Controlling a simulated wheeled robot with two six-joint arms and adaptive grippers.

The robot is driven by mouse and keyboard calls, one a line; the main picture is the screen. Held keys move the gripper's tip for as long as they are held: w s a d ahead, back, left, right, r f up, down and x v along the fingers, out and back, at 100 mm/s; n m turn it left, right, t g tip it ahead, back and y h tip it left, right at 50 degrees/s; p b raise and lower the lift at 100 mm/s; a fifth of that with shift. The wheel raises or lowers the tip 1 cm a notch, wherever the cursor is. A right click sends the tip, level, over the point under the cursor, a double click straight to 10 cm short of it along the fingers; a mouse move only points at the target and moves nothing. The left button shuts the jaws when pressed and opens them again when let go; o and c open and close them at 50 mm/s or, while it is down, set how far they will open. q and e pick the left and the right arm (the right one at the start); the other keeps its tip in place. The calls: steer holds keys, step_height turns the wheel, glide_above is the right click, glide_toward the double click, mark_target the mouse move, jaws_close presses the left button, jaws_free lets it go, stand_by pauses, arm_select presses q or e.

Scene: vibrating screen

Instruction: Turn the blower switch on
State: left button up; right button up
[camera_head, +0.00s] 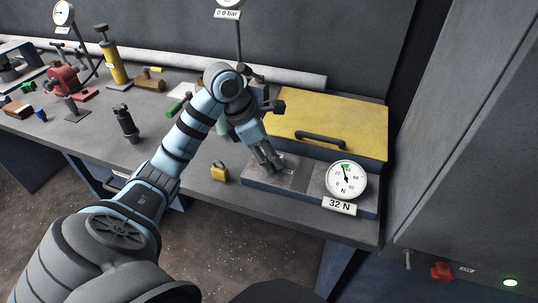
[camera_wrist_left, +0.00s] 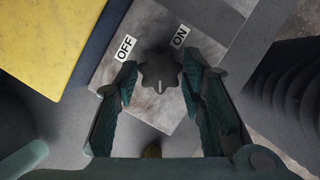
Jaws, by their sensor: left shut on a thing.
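The blower switch is a dark lobed knob (camera_wrist_left: 160,72) on a worn grey metal plate. It shows in the left wrist view between the OFF label (camera_wrist_left: 124,47) and the ON label (camera_wrist_left: 181,36). A small light mark shows on the knob's edge nearest the camera, between the fingers. My left gripper (camera_wrist_left: 159,84) is shut on the knob, one finger on each side. In the head view my left gripper (camera_head: 270,164) points down onto the plate of the grey box (camera_head: 254,177) and hides the knob. My right gripper is not in view.
A yellow lidded case (camera_head: 350,125) with a black handle stands right behind the box. A round gauge (camera_head: 346,181) with a "32 N" tag is to the right. A brass padlock (camera_head: 220,171) lies to the left. A dark cabinet (camera_head: 470,150) bounds the right.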

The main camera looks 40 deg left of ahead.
arm_select(q)
steer(key=shift+a+m+h, duration=0.1)
steer(key=shift+m+h, duration=0.2)
steer(key=shift+m, duration=0.5)
steer(key=shift+w+r+m+g+p, duration=0.15)
steer(key=shift+m+g+p, duration=0.3)
steer(key=shift+m, duration=0.35)
steer(key=shift+r+m+g+h+p, duration=0.1)
steer(key=shift+m+g+h+p, duration=0.25)
steer(key=shift+m+p, duration=0.7)
steer(key=shift+w+m+p, duration=0.1)
steer(key=shift+m+p, duration=0.45)
steer(key=shift+p, duration=0.15)
steer(key=shift+a+f, duration=0.1)
steer(key=shift+f, duration=0.1)
steer(key=o, duration=1.1)
